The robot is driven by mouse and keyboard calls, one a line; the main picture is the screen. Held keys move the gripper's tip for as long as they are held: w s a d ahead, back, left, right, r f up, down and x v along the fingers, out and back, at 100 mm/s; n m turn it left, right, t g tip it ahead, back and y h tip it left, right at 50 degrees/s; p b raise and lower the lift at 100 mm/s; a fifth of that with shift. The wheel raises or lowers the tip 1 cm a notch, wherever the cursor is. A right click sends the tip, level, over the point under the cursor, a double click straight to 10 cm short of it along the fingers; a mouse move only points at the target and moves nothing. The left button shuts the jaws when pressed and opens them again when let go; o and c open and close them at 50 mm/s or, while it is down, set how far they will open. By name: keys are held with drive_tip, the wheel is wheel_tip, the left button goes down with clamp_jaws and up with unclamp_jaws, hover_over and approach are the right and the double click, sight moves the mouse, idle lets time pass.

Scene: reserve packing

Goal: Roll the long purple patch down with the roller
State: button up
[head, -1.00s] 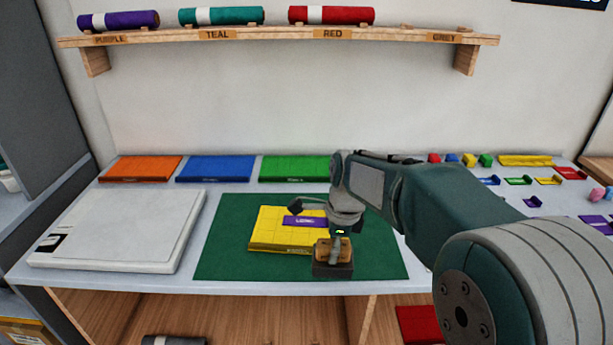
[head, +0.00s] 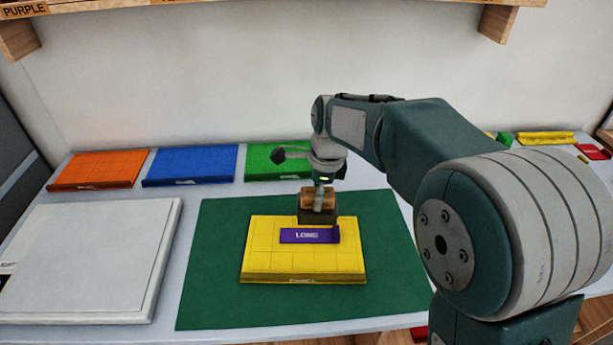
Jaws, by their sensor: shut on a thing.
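The long purple patch (head: 295,236), with white lettering, lies flat on the back half of the yellow panel (head: 302,264). The panel lies on the green mat (head: 215,262). My gripper (head: 319,190) is shut on the wooden handle of a dark block-like tool, the roller (head: 317,217). The roller is upright at the panel's back edge, just behind the right half of the patch. I cannot tell whether its underside touches the panel or patch. The fingertips partly hide the handle.
Orange (head: 100,169), blue (head: 190,165) and green (head: 268,162) panels lie along the back of the table. A large pale flat board (head: 85,258) is on the left. A shelf (head: 280,5) is above. The mat around the panel is clear.

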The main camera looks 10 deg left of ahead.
drive_tip(key=shift+w+d, duration=0.15)
drive_tip(key=shift+d+f, duration=0.1)
drive_tip(key=shift+f, duration=0.25)
drive_tip(key=f, duration=0.2)
drive_tip(key=a+f, duration=0.1)
drive_tip(key=f, duration=0.2)
drive_tip(key=shift+a, duration=0.1)
drive_tip(key=shift+f, duration=0.25)
drive_tip(key=shift+d, duration=0.25)
drive_tip(key=shift+d, duration=0.1)
drive_tip(key=shift+a, duration=0.35)
drive_tip(key=shift+d, duration=0.15)
drive_tip(key=shift+f, duration=0.45)
